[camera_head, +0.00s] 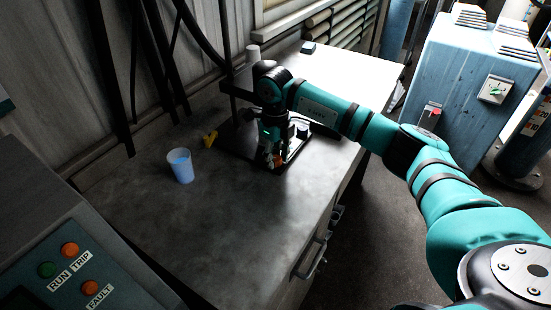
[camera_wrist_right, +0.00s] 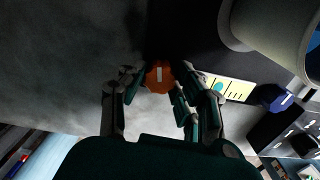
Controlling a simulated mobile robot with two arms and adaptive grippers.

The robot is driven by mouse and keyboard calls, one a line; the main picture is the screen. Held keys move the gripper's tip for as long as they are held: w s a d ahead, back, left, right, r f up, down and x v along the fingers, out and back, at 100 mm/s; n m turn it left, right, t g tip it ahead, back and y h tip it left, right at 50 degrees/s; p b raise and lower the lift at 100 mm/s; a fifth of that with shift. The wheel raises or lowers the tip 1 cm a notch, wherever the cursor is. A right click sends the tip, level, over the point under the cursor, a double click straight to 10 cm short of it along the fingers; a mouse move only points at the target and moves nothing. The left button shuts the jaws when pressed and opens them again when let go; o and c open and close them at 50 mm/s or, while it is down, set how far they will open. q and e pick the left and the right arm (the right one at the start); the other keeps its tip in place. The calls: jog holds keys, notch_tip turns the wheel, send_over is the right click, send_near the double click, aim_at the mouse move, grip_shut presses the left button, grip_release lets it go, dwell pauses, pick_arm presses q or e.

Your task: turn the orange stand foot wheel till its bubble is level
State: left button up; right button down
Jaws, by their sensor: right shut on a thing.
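The orange stand foot wheel (camera_wrist_right: 159,76) has a white mark on top and sits between the fingertips of my right gripper (camera_wrist_right: 160,80) in the right wrist view. The fingers are shut on the wheel's sides. In the head view my right gripper (camera_head: 272,155) points down at the front of the dark stand base (camera_head: 238,140) and hides most of the wheel. A pale yellow-white plate (camera_wrist_right: 236,91) with a cyan round spot lies right of the wheel, partly behind a finger. I cannot read a bubble's position there. My left gripper is out of view.
A blue foot wheel (camera_wrist_right: 277,97) with a white mark is farther right. A control panel (camera_head: 85,265) fills the lower left. The bench's front left is clear.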

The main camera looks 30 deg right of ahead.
aim_at(276, 158)
jog(key=n+b, duration=0.2)
jog(key=n, duration=0.2)
jog(key=shift+n+b, duration=0.65)
jog(key=shift+n, duration=0.95)
jog(key=shift+r, duration=0.1)
jog(key=c, duration=1)
grip_release()
jog(key=shift+o, duration=0.2)
notch_tip(276, 158, up, 12)
